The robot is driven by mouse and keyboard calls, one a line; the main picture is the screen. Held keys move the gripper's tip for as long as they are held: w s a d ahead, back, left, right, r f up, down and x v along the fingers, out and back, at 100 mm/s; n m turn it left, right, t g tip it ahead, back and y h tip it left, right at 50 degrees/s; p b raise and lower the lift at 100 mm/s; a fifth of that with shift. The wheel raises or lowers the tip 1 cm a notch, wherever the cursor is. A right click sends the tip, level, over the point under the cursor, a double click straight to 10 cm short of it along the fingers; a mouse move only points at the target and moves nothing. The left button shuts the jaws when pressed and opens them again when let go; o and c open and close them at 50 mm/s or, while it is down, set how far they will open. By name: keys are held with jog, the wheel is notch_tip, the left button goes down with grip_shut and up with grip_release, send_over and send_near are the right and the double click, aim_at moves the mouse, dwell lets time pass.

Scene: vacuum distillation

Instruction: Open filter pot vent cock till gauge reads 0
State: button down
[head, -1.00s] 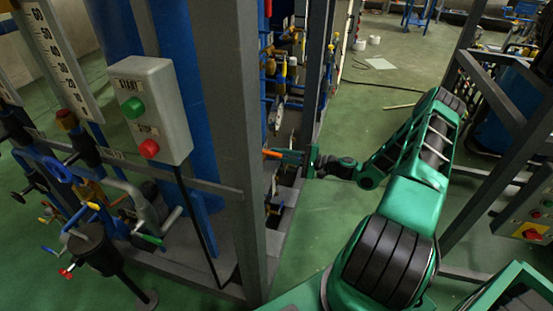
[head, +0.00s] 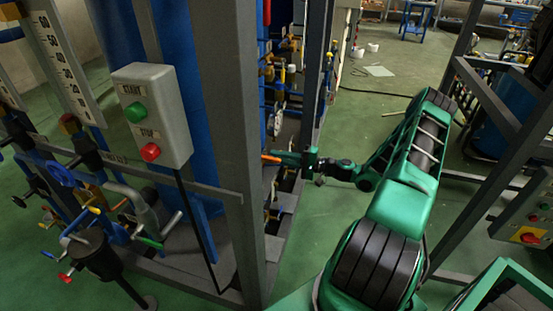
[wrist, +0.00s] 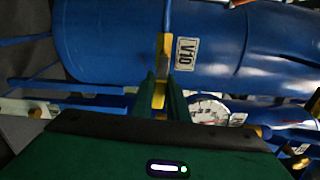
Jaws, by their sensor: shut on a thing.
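In the wrist view, a yellow cock handle (wrist: 158,94) is held between the two green fingers of my gripper (wrist: 159,92). It lies against a blue pipe in front of a big blue vessel (wrist: 110,42), beside a white tag reading V10 (wrist: 186,50). A round white gauge (wrist: 208,109) is just right of the fingers; its reading is too small to tell. In the head view, my gripper (head: 288,158) reaches left past a grey post, with an orange handle end (head: 270,158) showing at its tips. I cannot tell how far the cock is turned.
A grey frame post (head: 235,150) stands left of my gripper. A START/STOP box (head: 168,115) and several valves are further left. Pipes and valves crowd behind the gripper.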

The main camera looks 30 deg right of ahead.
jog(key=shift+f, duration=0.1)
jog(key=c, duration=1.7)
grip_release()
jog(key=v, duration=1)
jog(key=shift+s+d, duration=0.25)
